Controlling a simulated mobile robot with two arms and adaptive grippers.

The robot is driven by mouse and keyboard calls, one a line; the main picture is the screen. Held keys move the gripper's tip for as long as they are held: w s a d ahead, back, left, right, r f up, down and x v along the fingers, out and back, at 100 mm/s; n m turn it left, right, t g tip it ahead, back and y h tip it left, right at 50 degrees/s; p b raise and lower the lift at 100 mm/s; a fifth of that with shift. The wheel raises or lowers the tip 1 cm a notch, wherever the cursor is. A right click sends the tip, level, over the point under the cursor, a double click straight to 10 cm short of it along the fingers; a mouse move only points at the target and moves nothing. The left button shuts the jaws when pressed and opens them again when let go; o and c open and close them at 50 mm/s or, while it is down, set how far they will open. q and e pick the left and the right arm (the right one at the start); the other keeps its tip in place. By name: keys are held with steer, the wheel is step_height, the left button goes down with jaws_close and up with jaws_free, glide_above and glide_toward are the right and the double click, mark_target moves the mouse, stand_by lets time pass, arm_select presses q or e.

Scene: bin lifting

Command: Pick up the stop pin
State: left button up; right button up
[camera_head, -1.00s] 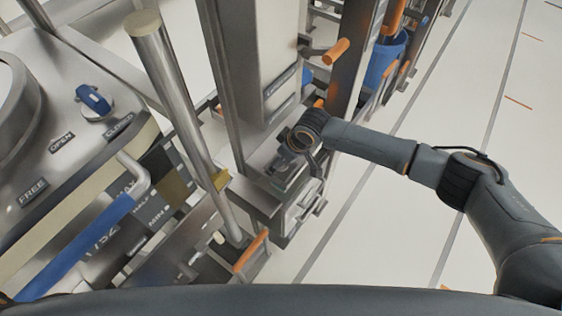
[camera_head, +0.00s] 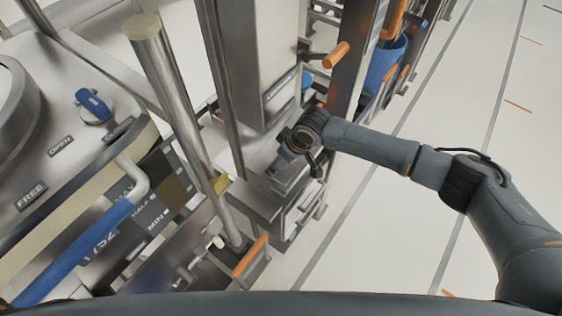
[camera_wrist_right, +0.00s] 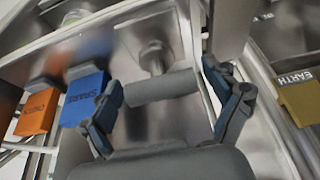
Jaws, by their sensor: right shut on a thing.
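The stop pin (camera_wrist_right: 162,87) appears in the right wrist view as a grey T-shaped piece: a round crossbar on a short stem that meets a bright metal surface. My right gripper (camera_wrist_right: 170,92) has its two dark blue-grey fingers at either end of the crossbar, shut on it. In the head view my right gripper (camera_head: 290,166) is low beside the metal column, over a small metal housing. The pin cannot be made out there. My left gripper is not in view.
A blue SPARE tag (camera_wrist_right: 86,96), an orange tag (camera_wrist_right: 37,110) and a yellow EARTH tag (camera_wrist_right: 300,95) flank the gripper. A metal column (camera_head: 262,70) and a steel post (camera_head: 180,110) stand close by. Open floor (camera_head: 460,90) lies to the right.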

step_height(320, 180, up, 11)
steer(key=shift+f+b, duration=0.15)
steer(key=shift+b, duration=0.85)
steer(key=s+d+b, duration=0.3)
steer(key=s+d, duration=0.7)
steer(key=d, duration=0.4)
steer(key=shift+s+d, duration=0.3)
